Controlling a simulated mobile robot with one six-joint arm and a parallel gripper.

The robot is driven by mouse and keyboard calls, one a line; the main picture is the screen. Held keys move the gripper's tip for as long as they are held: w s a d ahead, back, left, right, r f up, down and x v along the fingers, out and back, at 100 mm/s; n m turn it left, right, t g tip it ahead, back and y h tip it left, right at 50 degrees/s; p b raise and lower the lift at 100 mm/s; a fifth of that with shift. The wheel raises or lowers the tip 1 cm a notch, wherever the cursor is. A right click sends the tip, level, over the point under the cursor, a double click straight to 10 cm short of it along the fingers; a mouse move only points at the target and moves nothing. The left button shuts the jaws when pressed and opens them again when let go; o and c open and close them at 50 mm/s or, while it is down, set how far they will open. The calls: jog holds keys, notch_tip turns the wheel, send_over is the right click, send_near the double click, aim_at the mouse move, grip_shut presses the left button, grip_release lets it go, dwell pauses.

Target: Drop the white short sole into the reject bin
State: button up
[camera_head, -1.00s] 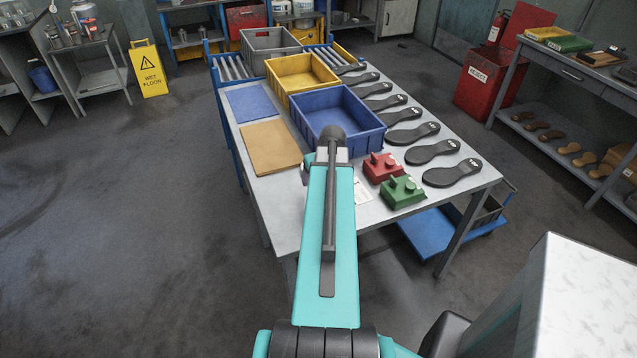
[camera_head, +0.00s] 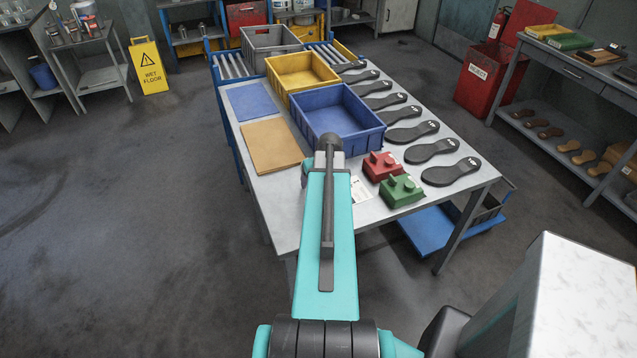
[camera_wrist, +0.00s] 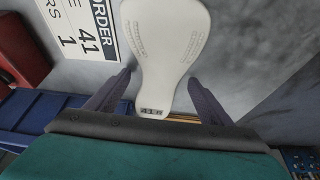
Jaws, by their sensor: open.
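The white sole (camera_wrist: 163,45) shows in the wrist view, its narrow end with small printed marks towards me and its wide end cut off by the top edge. My gripper (camera_wrist: 160,79) is open, one dark finger on each side of the sole, with gaps visible. In the head view my arm hides the gripper and the white sole.
Red (camera_head: 380,165) and green blocks (camera_head: 401,190) sit near the front. An order card (camera_wrist: 85,25) lies beside the sole. A shelf bench stands right.

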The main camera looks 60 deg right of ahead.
jog(key=c, duration=1.3)
jog(key=shift+r, duration=0.2)
jog(key=shift+c, duration=0.2)
notch_tip(320, 180, up, 18)
jog(key=b, duration=0.4)
jog(key=shift+f, duration=0.2)
